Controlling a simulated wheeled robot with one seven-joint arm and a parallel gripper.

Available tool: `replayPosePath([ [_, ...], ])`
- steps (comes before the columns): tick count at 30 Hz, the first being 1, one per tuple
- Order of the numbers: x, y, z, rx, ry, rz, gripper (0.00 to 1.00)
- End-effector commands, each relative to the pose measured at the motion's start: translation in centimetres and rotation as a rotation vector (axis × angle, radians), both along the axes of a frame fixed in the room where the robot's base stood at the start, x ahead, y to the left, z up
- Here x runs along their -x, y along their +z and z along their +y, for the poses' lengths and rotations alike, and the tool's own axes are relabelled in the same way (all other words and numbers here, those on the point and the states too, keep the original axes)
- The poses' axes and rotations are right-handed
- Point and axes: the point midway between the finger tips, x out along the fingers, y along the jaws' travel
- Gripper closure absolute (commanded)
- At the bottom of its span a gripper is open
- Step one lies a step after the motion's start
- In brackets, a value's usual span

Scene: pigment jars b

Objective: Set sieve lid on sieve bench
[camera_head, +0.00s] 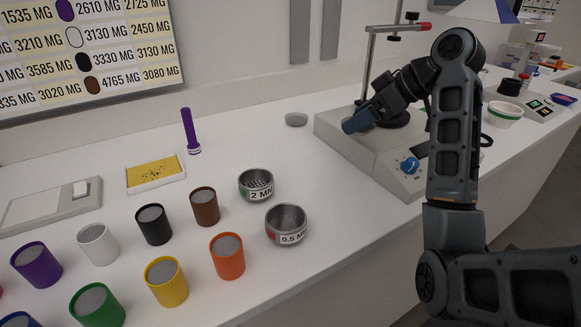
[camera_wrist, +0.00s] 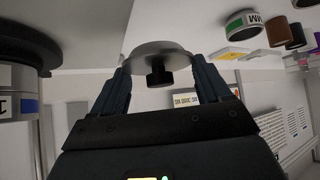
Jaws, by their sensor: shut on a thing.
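My gripper (camera_head: 356,122) is above the left part of the grey shaker machine (camera_head: 335,136) in the head view. In the wrist view, its two blue fingers (camera_wrist: 163,85) are shut on the sieve lid (camera_wrist: 160,48), a grey disc with a black knob (camera_wrist: 158,74). In the head view my gripper and arm mostly hide the lid. The white bench (camera_head: 240,145) runs left of the machine. I cannot tell whether the lid touches anything.
A 2 MM sieve (camera_head: 256,180) and a 0.5 MM sieve (camera_head: 285,222) stand on the bench, near several coloured jars. A small grey disc (camera_head: 296,119) lies behind. A blue-banded sieve (camera_wrist: 20,104) is by the black round plate (camera_wrist: 25,45). Bare bench lies left of the machine.

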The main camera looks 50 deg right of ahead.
Motion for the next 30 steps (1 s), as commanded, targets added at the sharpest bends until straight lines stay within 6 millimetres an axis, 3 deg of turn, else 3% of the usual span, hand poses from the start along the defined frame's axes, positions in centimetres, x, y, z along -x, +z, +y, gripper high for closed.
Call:
replayPosePath([
  [16,-5.8,-6.0,8.0,-0.001,0.003,0.002,0.59],
  [25,-6.7,-7.6,9.0,-0.002,-0.001,0.001,0.59],
  [30,-6.6,-10.0,9.1,-0.003,-0.001,0.004,0.59],
])
